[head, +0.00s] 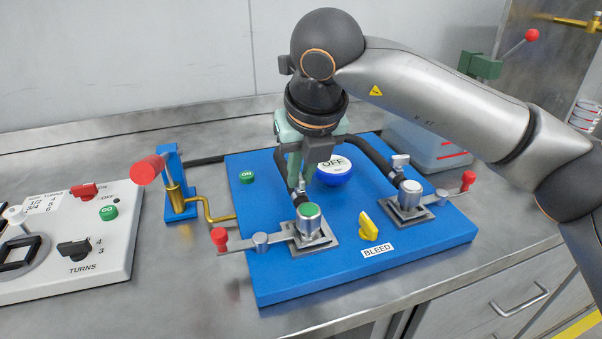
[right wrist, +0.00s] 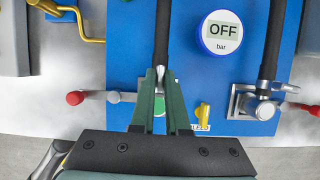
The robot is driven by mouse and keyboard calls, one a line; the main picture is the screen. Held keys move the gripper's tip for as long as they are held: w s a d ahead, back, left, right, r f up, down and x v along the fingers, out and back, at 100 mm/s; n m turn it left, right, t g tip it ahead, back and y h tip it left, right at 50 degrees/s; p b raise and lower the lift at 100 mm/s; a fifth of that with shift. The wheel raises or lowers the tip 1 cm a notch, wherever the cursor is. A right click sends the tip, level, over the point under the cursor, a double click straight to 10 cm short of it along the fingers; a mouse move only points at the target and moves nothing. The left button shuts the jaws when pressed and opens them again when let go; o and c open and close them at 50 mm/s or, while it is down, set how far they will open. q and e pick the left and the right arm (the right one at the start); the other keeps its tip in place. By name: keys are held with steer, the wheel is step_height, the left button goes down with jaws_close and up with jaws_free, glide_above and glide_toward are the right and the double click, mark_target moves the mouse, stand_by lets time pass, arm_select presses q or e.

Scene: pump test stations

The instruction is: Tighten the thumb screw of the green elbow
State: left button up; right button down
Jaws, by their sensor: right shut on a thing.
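The green elbow (head: 308,211) is a metal fitting with a green top, sitting in a clamp plate at the front left of the blue board. My right gripper (head: 297,178) reaches down from above, just behind the green top. In the right wrist view my right gripper (right wrist: 160,84) has its green fingers close together around a small silver piece (right wrist: 160,72) at the end of the black hose. It looks like the thumb screw, mostly hidden by the fingers. My left gripper is out of view.
The blue board (head: 290,284) also carries a white-topped elbow (head: 410,193) with its silver thumb screw (head: 400,160), a yellow BLEED handle (head: 369,225) and a gauge reading OFF (head: 334,171). Red-tipped clamp levers stick out both sides. A white control panel (head: 110,252) lies left.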

steer(key=c, duration=0.9)
jaws_free()
steer(key=shift+r, duration=0.2)
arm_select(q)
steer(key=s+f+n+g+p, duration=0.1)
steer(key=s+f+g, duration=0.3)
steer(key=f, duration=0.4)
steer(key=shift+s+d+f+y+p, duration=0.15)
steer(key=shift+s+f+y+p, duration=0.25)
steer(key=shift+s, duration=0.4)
arm_select(e)
steer(key=v, duration=1.2)
steer(key=shift+s+r, duration=0.1)
